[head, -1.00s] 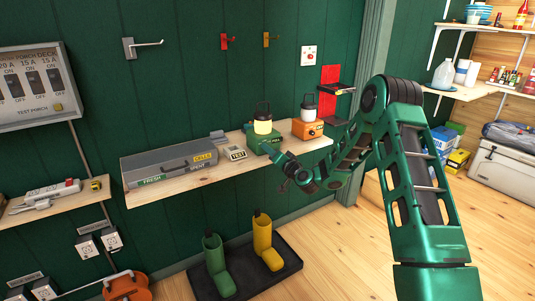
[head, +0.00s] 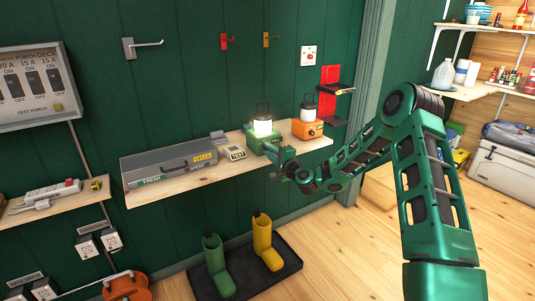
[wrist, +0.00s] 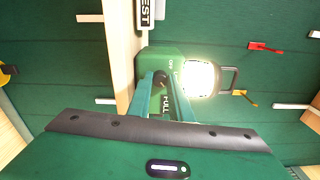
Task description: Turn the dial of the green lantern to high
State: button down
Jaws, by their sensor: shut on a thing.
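The green lantern stands on the wooden shelf, its green base (head: 253,138) below a lit, white-glowing globe (head: 263,127). In the wrist view its green body (wrist: 147,63) shows near the middle, with the bright globe (wrist: 198,78) to the right. A small dark dial (wrist: 160,77) is on the body's face, with lettering beside it, partly hidden. My gripper (wrist: 162,84) is shut on the dial, its two green fingers meeting at it. In the head view my gripper (head: 271,152) is at the lantern's front. Which mark the dial points to cannot be read.
An orange lantern (head: 307,130) stands just right of the green one. A small tester (head: 235,153) and a grey battery case (head: 170,166) are to the left on the shelf (head: 215,171). Boots on a dark tray (head: 283,279) are below.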

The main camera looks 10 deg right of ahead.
jog(key=shift+d+f+m, duration=0.15)
jog(key=shift+f+m, duration=0.1)
jog(key=shift+m, duration=0.55)
jog(key=c, duration=1.6)
grip_release()
jog(key=shift+r, duration=0.1)
jog(key=shift+s, duration=0.1)
jog(key=v, duration=1)
jog(key=shift+s, duration=0.2)
